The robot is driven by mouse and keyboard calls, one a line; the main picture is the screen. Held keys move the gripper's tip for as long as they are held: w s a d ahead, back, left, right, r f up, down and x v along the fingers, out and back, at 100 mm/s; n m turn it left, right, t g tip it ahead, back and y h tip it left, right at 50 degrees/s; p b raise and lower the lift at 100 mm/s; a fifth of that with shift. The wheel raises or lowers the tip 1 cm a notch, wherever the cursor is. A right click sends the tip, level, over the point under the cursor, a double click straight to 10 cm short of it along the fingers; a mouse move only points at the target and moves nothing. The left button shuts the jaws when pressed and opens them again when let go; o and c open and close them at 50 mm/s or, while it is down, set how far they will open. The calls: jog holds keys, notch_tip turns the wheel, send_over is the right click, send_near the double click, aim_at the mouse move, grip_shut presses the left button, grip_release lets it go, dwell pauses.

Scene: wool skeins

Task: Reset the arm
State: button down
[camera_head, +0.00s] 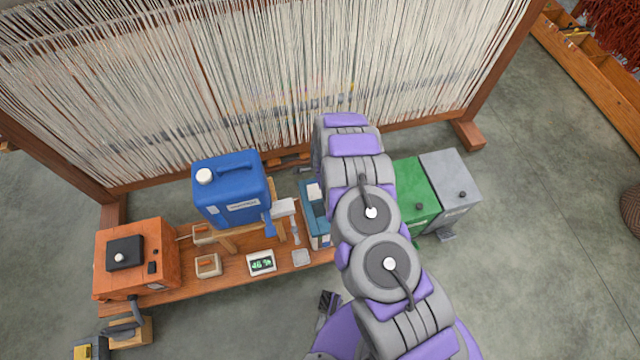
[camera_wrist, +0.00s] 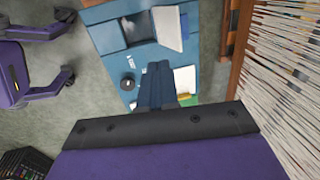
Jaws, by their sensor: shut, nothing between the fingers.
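My arm (camera_head: 372,235) is grey and purple and reaches from the lower right of the head view up toward the loom, folded over the bench. Its gripper is hidden behind the arm links there. In the wrist view my gripper (camera_wrist: 158,68) shows as two dark fingers pressed together, shut and empty. The fingers show in front of a teal-blue box (camera_wrist: 112,68); I cannot tell how far above it they are. The same box (camera_head: 312,222) is partly covered by my arm in the head view.
A wooden bench (camera_head: 190,288) carries a blue canister (camera_head: 232,190), an orange box (camera_head: 135,260) and a small green display (camera_head: 262,263). Green (camera_head: 418,195) and grey (camera_head: 450,185) boxes stand right of my arm. A large loom (camera_head: 250,70) stands behind.

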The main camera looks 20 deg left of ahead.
notch_tip(320, 180, up, 19)
jog(key=s+d+n+g, duration=0.1)
jog(key=d+n, duration=0.2)
jog(key=s+d+r+n, duration=0.2)
jog(key=s+d+r, duration=0.15)
jog(key=r, duration=0.45)
jog(key=s+d+r+n, duration=0.2)
jog(key=s+d+r, duration=0.15)
jog(key=r, duration=0.45)
jog(key=s+d+r+n+g, duration=0.1)
jog(key=s+d+r+n, duration=0.2)
jog(key=s+d+r, duration=0.85)
jog(key=s+d, duration=0.2)
jog(key=s, duration=0.3)
jog(key=s+d+r+n+g, duration=0.1)
jog(key=s+d+r, duration=0.1)
jog(key=s, duration=0.4)
jog(key=s+d+r+h, duration=0.1)
jog(key=s+d, duration=0.3)
jog(key=s, duration=0.2)
jog(key=shift+r+n, duration=0.15)
jog(key=shift+n, duration=0.25)
